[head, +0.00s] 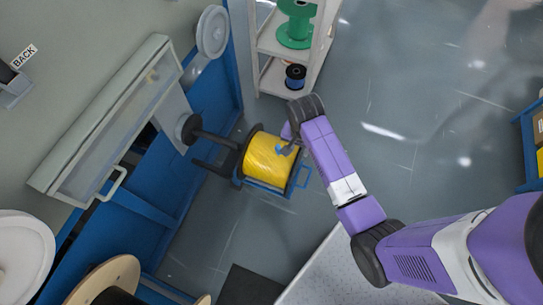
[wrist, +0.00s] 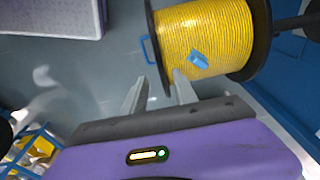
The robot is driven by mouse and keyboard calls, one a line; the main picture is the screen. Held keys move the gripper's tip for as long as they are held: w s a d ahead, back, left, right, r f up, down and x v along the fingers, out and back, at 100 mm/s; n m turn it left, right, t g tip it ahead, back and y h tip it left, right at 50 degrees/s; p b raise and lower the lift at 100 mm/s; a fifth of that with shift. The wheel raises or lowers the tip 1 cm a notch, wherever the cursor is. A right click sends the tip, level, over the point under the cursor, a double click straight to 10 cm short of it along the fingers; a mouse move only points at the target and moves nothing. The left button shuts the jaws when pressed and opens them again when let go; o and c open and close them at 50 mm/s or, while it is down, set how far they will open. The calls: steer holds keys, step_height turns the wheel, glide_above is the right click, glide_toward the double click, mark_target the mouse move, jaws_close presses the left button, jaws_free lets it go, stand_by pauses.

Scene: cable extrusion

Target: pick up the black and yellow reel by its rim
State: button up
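The reel (head: 270,160) has yellow cable wound between black flanges and sits low at a blue frame. It fills the upper middle of the wrist view (wrist: 205,35). My gripper (head: 288,148) is over the reel's right end in the head view. In the wrist view my gripper (wrist: 161,76) is open, with one finger on each side of the near black flange rim (wrist: 154,45) in the picture. I cannot tell whether either finger touches it. A small blue piece (wrist: 198,60) shows against the yellow cable. My wrist hides part of the flange in the head view.
A blue machine (head: 165,185) with a dark spindle stands left of the reel. A white shelf (head: 270,45) with a green reel (head: 296,28) and a small blue-black reel (head: 295,77) stands behind. A pale speckled surface (head: 330,275) is in front.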

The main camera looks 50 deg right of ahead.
mark_target(298, 154)
steer(key=shift+w+d+f, duration=0.15)
steer(key=shift+d+f, duration=0.05)
steer(key=shift+f, duration=1.15)
steer(key=shift+w+d+f, duration=0.1)
steer(key=shift+d+f, duration=0.05)
steer(key=shift+f, duration=1.2)
jaws_close()
steer(key=shift+r, duration=0.1)
